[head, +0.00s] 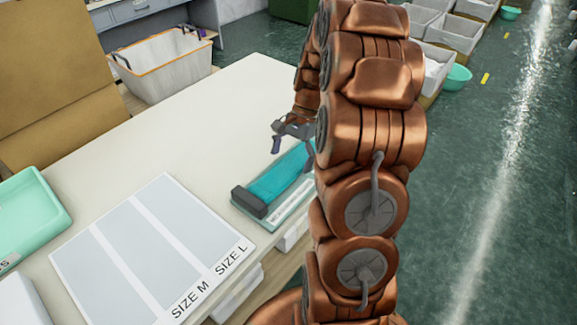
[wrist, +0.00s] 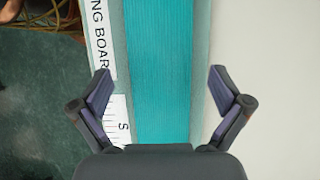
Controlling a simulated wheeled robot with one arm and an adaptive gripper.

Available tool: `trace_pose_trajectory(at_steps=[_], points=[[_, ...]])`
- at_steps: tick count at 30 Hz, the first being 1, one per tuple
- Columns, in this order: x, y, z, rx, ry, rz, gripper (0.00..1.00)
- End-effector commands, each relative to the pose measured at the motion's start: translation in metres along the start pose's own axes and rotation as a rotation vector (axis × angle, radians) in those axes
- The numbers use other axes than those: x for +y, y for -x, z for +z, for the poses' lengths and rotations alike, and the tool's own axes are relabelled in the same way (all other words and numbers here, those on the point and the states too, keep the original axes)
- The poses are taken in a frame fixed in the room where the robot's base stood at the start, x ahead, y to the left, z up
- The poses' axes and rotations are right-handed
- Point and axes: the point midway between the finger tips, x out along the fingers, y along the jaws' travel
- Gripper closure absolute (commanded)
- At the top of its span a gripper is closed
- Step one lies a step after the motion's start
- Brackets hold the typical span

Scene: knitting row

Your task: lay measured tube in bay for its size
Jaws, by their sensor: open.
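A teal knitted tube (head: 276,178) lies flat along a measuring board (head: 290,203) with a dark block at its near end. In the wrist view the tube (wrist: 158,70) runs down between the fingers, beside a printed strip with part of the word "BOARD" and a scale with an "S". My gripper (head: 292,140) is over the far part of the board. In the wrist view my gripper (wrist: 160,85) is open, one finger on each side of the tube. My arm hides the board's far end. A bay mat (head: 135,225) has three grey bays; "SIZE M" and "SIZE L" are readable.
A mint green tray (head: 32,210) stands at the table's left edge, beside a white object (head: 18,300). The pale table top (head: 190,130) is clear between mat and board. A white basket (head: 165,65) and a brown panel (head: 50,80) stand beyond the table.

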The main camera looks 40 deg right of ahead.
Motion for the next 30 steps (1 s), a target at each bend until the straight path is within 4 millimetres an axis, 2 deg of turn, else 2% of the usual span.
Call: trace_pose_trajectory(at_steps=[4, 10, 24, 26, 30], points=[[0.0004, -0.011, 0.001, -0.001, 0.0, 0.001, 0.0], [0.0001, -0.0117, 0.0005, 0.001, 0.0, 0.0, 0.0], [0.0001, -0.0114, 0.0004, 0.001, 0.0, -0.001, 0.49], [0.0, -0.0113, 0.0003, 0.001, 0.0, -0.001, 0.53], [0.0001, -0.0113, 0.0004, 0.001, 0.0, -0.001, 0.53]])
